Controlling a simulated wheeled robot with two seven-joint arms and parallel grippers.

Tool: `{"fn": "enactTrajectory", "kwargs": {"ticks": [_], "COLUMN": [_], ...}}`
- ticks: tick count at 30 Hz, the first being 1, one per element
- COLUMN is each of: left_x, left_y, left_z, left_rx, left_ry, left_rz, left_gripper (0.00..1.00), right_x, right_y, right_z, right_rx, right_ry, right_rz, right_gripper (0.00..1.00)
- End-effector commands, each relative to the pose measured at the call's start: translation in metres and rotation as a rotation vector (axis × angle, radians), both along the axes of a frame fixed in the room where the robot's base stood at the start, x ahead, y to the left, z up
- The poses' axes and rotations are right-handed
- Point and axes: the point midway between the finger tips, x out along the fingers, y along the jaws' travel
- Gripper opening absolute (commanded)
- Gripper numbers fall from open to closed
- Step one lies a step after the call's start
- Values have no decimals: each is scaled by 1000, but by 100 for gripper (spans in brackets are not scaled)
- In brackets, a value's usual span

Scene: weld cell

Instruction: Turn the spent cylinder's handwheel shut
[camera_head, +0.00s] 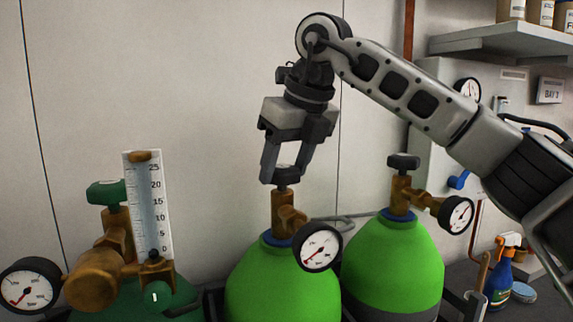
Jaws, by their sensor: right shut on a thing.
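My right gripper (285,178) comes down from above and is shut on the black handwheel (287,174) of the middle bright green cylinder (275,283). The fingers hide part of the handwheel. Below it are a brass valve (284,211) and a round gauge (317,247), whose needle seems to point to the lower left. A second bright green cylinder (393,262) stands to the right, with its own black handwheel (403,162) uncovered and a gauge (457,215). No label marks either cylinder as spent. My left gripper is not in view.
At the left is a darker green cylinder (190,297) with a green handwheel (106,192), a flow tube (149,205) and a gauge (29,286). A spray bottle (500,272) stands at the right, below a wall panel and a shelf (500,42).

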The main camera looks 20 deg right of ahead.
Motion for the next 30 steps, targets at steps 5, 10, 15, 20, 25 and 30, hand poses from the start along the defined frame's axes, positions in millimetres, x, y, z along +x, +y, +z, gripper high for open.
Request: {"fn": "enactTrajectory", "kwargs": {"ticks": [5, 10, 15, 20, 25, 30], "left_x": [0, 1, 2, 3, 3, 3], "left_y": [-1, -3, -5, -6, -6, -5], "left_z": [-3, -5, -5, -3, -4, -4], "left_rx": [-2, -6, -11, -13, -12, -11], "left_ry": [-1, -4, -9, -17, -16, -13], "left_rz": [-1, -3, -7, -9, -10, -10], "left_gripper": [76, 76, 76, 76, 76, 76], "right_x": [-1, -1, -1, -1, 0, 0], "right_y": [1, 3, 5, 6, 8, 9], "right_z": [0, 0, 0, 1, 1, 2], "right_rx": [-2, -2, 0, 0, -1, 1], "right_ry": [-2, -4, -4, -5, -3, -3], "right_rz": [-115, -267, -427, -581, -743, -906], "right_gripper": [31, 31, 31, 31, 31, 31]}}
